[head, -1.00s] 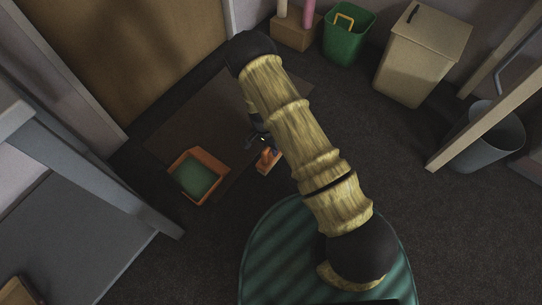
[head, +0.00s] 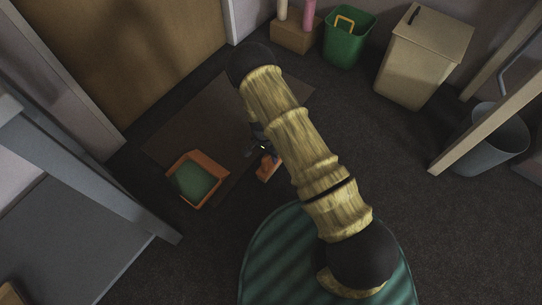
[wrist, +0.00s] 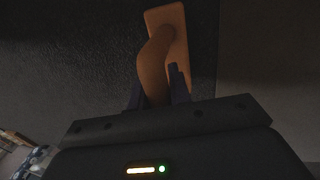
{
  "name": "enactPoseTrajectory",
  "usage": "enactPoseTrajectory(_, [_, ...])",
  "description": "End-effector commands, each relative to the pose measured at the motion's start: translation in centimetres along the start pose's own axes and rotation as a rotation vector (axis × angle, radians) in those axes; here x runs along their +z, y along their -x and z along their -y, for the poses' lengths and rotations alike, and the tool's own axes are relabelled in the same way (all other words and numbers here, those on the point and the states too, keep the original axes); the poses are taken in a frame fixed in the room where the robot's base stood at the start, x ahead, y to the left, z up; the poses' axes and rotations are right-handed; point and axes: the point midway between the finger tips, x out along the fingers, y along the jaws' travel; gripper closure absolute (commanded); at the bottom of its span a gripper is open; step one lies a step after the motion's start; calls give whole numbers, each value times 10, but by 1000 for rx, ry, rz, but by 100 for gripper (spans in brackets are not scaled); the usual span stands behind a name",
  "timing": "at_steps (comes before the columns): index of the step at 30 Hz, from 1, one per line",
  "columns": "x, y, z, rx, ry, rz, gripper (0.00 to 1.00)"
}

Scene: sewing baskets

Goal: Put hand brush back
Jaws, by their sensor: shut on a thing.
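The hand brush is orange, with a curved handle and a flat block. In the wrist view the brush (wrist: 152,62) runs up from between the dark fingers of my gripper (wrist: 157,90), which is shut on its handle. In the head view the brush (head: 268,168) shows just below my gripper (head: 259,148), which is partly hidden by my arm. An orange-rimmed tray (head: 212,163) with a green inside lies on the floor to the left of the brush, apart from it. The brush's bristles cannot be made out.
A brown mat (head: 215,110) lies before a brown door (head: 130,55). A green bin (head: 343,48), a cardboard-coloured box (head: 296,38), a beige cabinet (head: 414,75) and a grey bin (head: 492,135) stand along the back and right. A grey table (head: 75,235) is at the left. Dark floor between is clear.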

Motion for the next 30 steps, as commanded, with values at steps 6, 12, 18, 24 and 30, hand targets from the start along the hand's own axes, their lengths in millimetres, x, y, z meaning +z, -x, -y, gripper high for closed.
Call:
enactPoseTrajectory(6, [0, -1, 0, 0, 0, 0, 59])
enactPoseTrajectory(12, [0, 0, 0, 0, 0, 0, 59])
enactPoseTrajectory(18, [0, 12, -1, 0, 0, 0, 59])
enactPoseTrajectory(24, [0, 43, -1, -1, 1, -2, 59])
enactPoseTrajectory(30, [0, 80, -1, -1, 1, -2, 59])
